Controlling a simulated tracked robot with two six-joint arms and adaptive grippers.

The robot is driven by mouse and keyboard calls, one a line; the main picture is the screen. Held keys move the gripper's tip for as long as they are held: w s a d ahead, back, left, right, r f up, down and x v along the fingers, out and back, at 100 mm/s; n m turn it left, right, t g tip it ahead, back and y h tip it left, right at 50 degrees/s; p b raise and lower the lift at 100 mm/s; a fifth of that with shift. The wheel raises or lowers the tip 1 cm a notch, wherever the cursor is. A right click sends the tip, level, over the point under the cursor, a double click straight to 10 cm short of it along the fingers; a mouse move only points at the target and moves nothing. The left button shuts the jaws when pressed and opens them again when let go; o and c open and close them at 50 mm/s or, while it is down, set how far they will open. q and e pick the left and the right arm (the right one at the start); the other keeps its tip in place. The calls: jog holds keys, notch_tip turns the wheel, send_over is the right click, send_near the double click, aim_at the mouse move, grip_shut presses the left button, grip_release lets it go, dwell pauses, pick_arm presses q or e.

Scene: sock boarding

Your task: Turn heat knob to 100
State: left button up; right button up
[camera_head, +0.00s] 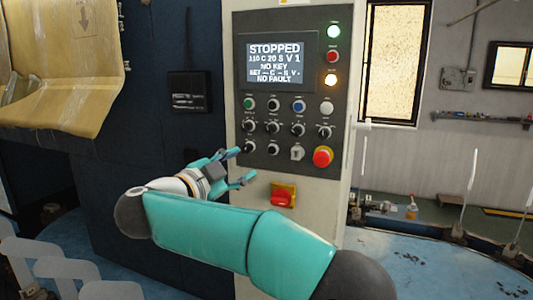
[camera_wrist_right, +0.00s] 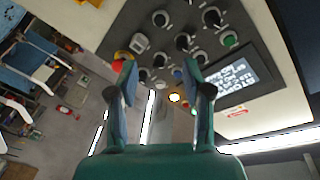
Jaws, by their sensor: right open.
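The control panel (camera_head: 290,90) is upright on a pale cabinet. Its screen (camera_head: 275,61) reads STOPPED, 110 C, 20 S, NO KEY and NO FAULT. Several black knobs (camera_head: 273,127) sit in two rows below the coloured buttons. Their labels are too small to read, so I cannot tell which is the heat knob. My right gripper (camera_head: 243,166) is open and empty, just below and left of the lower knobs, apart from them. In the right wrist view its fingers (camera_wrist_right: 160,80) are spread, with the knobs (camera_wrist_right: 183,42) beyond them. My left gripper is not in view.
A red emergency button (camera_head: 323,156) and a key switch (camera_head: 297,152) are beside the lower knobs. A red and yellow switch (camera_head: 283,195) is below the panel, near my right forearm. A yellowish curved cover (camera_head: 60,70) hangs at upper left.

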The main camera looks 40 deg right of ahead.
jog(key=s+a+r+t, duration=0.2)
jog(key=s+a+r, duration=0.1)
jog(key=r, duration=0.2)
jog(key=p, duration=0.4)
send_near(268, 131)
jog(key=shift+m+y, duration=0.3)
jog(key=x, duration=0.8)
jog(key=shift+d+r, duration=0.15)
jog(key=shift+r, duration=0.2)
jog(key=shift+w+d+f+p, duration=0.1)
jog(key=shift+w+d+p, duration=0.2)
jog(key=shift+d, duration=0.25)
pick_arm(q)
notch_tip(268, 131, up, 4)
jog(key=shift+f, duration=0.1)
pick_arm(e)
jog(key=shift+c, duration=0.4)
grip_shut()
